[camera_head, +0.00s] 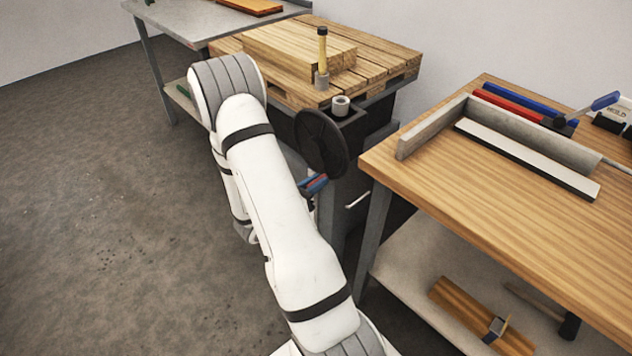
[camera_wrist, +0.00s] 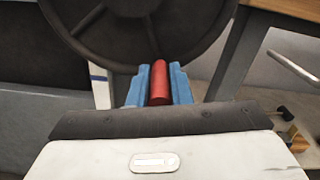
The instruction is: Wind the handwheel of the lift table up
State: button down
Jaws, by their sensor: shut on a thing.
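The handwheel (camera_head: 321,143) is a dark disc on the side of the lift table (camera_head: 376,90), facing my arm. It also fills the top of the wrist view (camera_wrist: 130,40). Its red handle (camera_wrist: 159,84) sits between the blue fingers of my gripper (camera_wrist: 158,90), at the lower part of the wheel. My gripper is shut on the handle. In the head view my gripper (camera_head: 314,184) shows only as a small bit of blue and red below the wheel; my arm hides part of the table's side.
A pallet (camera_head: 385,55) with wooden boards (camera_head: 290,45) rests on the lift table. A wooden workbench (camera_head: 440,165) stands close on the right, with a lower shelf (camera_head: 420,260). A grey table (camera_head: 190,25) stands behind. The floor at left is clear.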

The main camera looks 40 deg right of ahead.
jog(key=shift+w+a+f+m+b, duration=0.2)
jog(key=shift+a+f+m+b, duration=0.05)
jog(key=shift+a+m+b, duration=0.15)
jog(key=w+m+b, duration=0.2)
jog(key=m, duration=0.1)
jog(key=w+m+b, duration=0.1)
jog(key=b, duration=0.1)
jog(key=shift+w+a+f, duration=0.15)
jog(key=shift+w+f, duration=0.1)
jog(key=shift+f, duration=0.1)
jog(key=shift+w+r+m+b, duration=0.15)
jog(key=shift+w+m+b, duration=0.45)
jog(key=shift+m, duration=0.3)
jog(key=c, duration=1.3)
grip_release()
jog(key=shift+r, duration=0.1)
jog(key=a, duration=0.5)
jog(key=a+p, duration=0.1)
jog(key=a, duration=0.1)
jog(key=shift+s+a, duration=0.35)
jog(key=shift+a, duration=0.05)
